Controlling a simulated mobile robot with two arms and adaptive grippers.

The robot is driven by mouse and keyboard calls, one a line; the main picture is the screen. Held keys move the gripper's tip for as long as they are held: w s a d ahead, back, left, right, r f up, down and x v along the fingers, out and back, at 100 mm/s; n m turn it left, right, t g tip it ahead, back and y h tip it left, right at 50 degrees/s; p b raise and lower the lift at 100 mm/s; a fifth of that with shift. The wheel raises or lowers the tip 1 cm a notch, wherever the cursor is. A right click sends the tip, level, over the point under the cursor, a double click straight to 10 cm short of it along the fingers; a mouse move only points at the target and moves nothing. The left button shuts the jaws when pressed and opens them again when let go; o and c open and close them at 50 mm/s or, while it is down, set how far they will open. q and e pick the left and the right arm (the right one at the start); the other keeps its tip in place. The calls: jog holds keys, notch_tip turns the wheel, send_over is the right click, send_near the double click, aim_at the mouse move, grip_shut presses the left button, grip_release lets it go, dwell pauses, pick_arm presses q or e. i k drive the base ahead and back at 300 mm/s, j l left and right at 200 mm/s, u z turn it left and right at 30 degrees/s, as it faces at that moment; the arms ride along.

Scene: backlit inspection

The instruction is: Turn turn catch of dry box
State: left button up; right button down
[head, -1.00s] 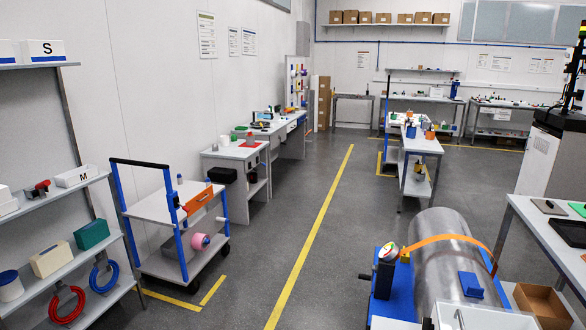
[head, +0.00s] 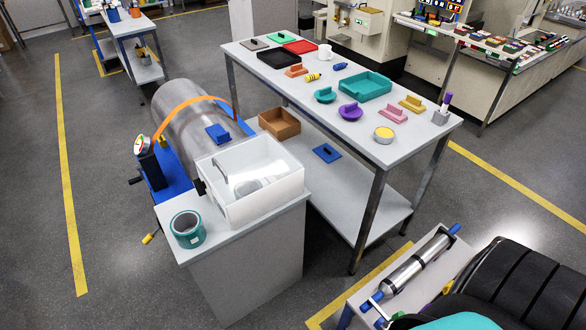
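A white box with a clear front or lid (head: 252,180) stands on a grey cabinet; it looks like the dry box. A loop-shaped handle and a pale round shape show through or on its clear part, and I cannot tell which. A small dark piece (head: 200,187) sits at the box's left side; it may be the turn catch, but it is too small to tell which way it is turned. Neither of my grippers is in view.
A teal ring-shaped container (head: 187,229) stands on the cabinet left of the box. A metal cylinder with an orange strap (head: 188,110) lies behind it. A long table (head: 410,140) holds several trays and coloured parts. Open floor (head: 110,235) lies to the left.

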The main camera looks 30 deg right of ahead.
aim_at(200, 186)
jog(key=z, duration=0.75)
jog(key=i+j+u, duration=0.3)
jog(key=k+j, duration=0.05)
jog(key=j, duration=0.05)
